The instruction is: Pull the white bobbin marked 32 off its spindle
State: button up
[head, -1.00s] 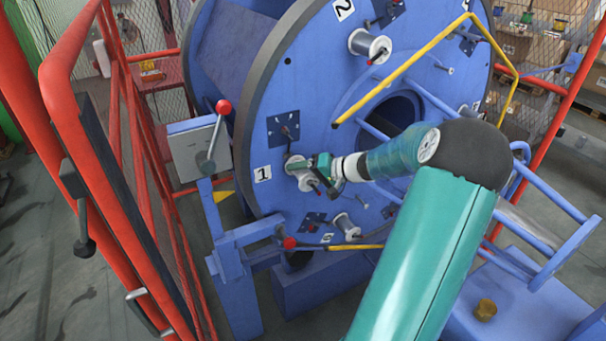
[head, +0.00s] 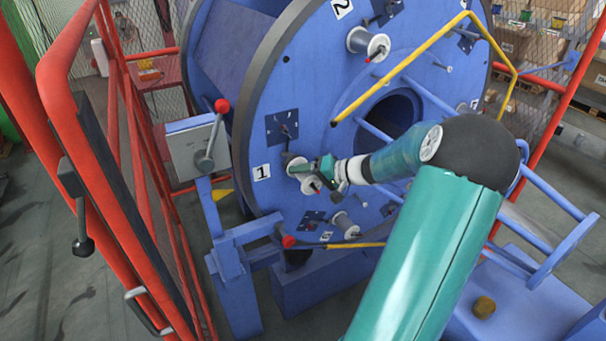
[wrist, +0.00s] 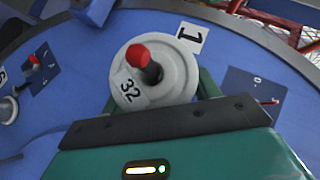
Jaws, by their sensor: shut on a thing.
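The white bobbin marked 32 (wrist: 179,72) faces the camera in the wrist view. A dark spindle with a red tip (wrist: 137,54) sticks out through its middle. In the head view the bobbin (head: 300,170) is beside the number 1 label on the blue disc (head: 345,95), partly hidden by my gripper. My gripper (head: 322,170) is shut on the bobbin, and its green fingers show at the bobbin's lower edge in the wrist view (wrist: 158,103). The bobbin is still around the spindle. How far it sits from the disc is hard to tell.
Other bobbins sit on the disc above (head: 368,44) and below (head: 345,224). A yellow bar (head: 400,68) crosses in front of the disc above my arm. A grey box with a red-knobbed lever (head: 197,150) and a red guard frame (head: 75,130) stand left.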

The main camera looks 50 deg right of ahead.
jog(key=s+a, duration=0.2)
jog(key=s, duration=0.5)
jog(key=s+a, duration=0.2)
jog(key=s, duration=0.5)
jog(key=shift+s+a, duration=0.25)
jog(key=shift+a, duration=0.05)
dwell(1.8)
jog(key=s, duration=0.1)
jog(key=s+a, duration=0.1)
jog(key=s, duration=0.2)
jog(key=shift+s+a, duration=0.25)
jog(key=shift+s, duration=0.1)
dwell(0.8)
